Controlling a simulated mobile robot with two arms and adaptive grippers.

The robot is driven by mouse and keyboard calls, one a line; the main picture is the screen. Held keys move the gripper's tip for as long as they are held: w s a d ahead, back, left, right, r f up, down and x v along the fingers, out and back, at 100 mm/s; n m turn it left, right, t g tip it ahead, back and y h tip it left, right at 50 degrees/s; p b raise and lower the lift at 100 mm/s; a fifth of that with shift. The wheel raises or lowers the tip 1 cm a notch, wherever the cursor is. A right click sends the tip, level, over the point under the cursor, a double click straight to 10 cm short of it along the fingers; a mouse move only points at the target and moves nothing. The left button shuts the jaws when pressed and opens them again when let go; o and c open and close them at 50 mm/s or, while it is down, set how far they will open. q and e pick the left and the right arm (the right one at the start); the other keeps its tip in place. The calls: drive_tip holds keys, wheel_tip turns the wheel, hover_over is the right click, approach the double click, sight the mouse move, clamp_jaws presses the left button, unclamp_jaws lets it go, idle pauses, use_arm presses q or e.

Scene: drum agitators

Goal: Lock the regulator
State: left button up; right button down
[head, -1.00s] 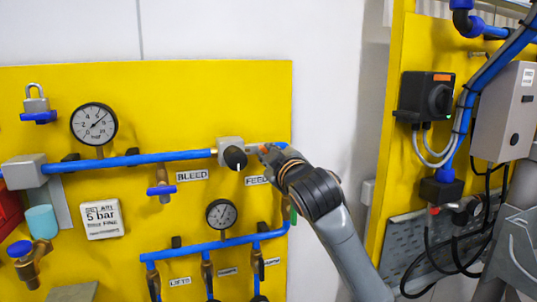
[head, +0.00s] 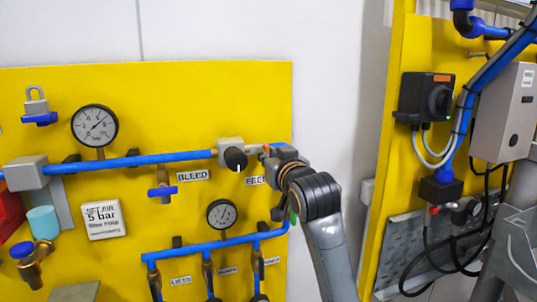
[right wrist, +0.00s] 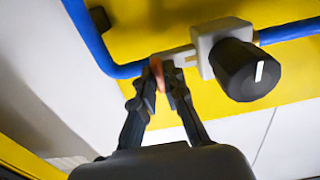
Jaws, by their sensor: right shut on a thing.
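The regulator is a light grey block (head: 230,146) with a black knob (head: 235,159), on the blue pipe at the right side of the yellow panel. The knob's white mark points down in the head view. In the right wrist view the knob (right wrist: 247,72) is to the right of my fingers, apart from them. My right gripper (head: 267,152) is just right of the regulator. It is shut on a small red-orange tab (right wrist: 157,70) at the end of a grey bar (right wrist: 178,54) beside the block. The fingers partly hide the tab. My left gripper is not in view.
A padlock (head: 36,103) hangs at the upper left. Two gauges (head: 95,124) and (head: 221,213), a blue-handled valve (head: 162,190) and lower blue piping (head: 215,247) stand out from the panel. A grey box (head: 503,110) is on the right-hand panel.

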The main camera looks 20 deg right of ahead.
drive_tip(key=shift+f, duration=0.1)
idle(0.3)
drive_tip(key=c, duration=1.4)
unclamp_jaws()
drive_tip(key=shift+s, duration=0.1)
drive_tip(key=s, duration=1.1)
drive_tip(key=shift+s+d, duration=0.25)
drive_tip(key=shift+s, duration=0.15)
